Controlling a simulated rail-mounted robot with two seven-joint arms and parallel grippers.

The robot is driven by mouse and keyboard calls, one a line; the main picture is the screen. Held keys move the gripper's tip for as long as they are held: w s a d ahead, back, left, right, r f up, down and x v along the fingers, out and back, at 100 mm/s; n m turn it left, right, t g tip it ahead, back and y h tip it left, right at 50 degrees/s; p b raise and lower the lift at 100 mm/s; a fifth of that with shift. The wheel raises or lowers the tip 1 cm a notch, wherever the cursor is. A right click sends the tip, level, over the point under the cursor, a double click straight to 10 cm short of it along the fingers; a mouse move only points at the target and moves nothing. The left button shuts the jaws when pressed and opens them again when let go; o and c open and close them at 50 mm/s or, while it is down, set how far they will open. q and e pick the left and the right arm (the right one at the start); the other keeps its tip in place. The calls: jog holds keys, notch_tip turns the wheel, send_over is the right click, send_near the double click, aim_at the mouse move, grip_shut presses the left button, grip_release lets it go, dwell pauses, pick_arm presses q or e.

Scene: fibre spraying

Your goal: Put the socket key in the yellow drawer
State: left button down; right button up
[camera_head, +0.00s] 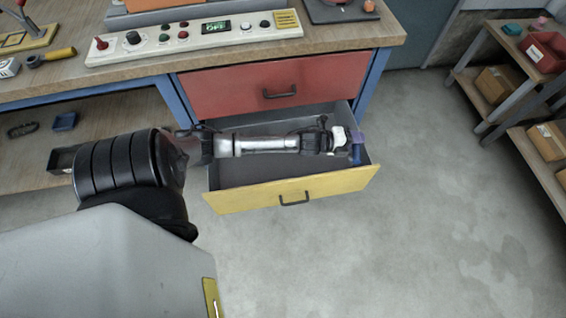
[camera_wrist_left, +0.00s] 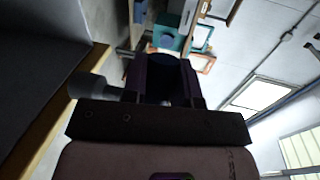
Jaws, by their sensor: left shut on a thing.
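The yellow drawer (camera_head: 245,196) is pulled open below the red drawer, and the visible part of its grey inside looks empty. My left arm reaches across it from the left. My left gripper (camera_head: 356,140) is over the drawer's right end, near its right wall. It is shut on the socket key (camera_head: 357,156), whose small bluish end hangs below the fingers. In the left wrist view, the key's grey cylindrical end (camera_wrist_left: 90,86) sticks out to the left of the gripper (camera_wrist_left: 160,82), towards the drawer's rim (camera_wrist_left: 62,108). The fingers hide the rest of the key. My right gripper is out of view.
The closed red drawer (camera_head: 275,85) sits directly above, under the workbench top (camera_head: 340,40). A control panel (camera_head: 195,38) stands on the bench. Shelves with boxes (camera_head: 500,84) stand at the right. The floor (camera_head: 440,200) between is clear.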

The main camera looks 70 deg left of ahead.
pick_arm(q)
jog(key=s+a+f+h+b, duration=0.1)
jog(key=s+a+f+b, duration=0.45)
jog(key=a+f, duration=0.7)
jog(key=shift+m, duration=0.4)
jog(key=f+b, duration=0.2)
jog(key=f, duration=0.1)
jog(key=f+b, duration=0.2)
jog(key=f, duration=0.1)
jog(key=f+b, duration=0.2)
jog(key=f, duration=0.1)
jog(key=shift+s+f, duration=0.1)
jog(key=shift+s, duration=0.25)
jog(key=shift+a+f, duration=0.1)
jog(key=shift+f, duration=0.1)
jog(key=c, duration=1.3)
grip_release()
jog(key=o, duration=0.4)
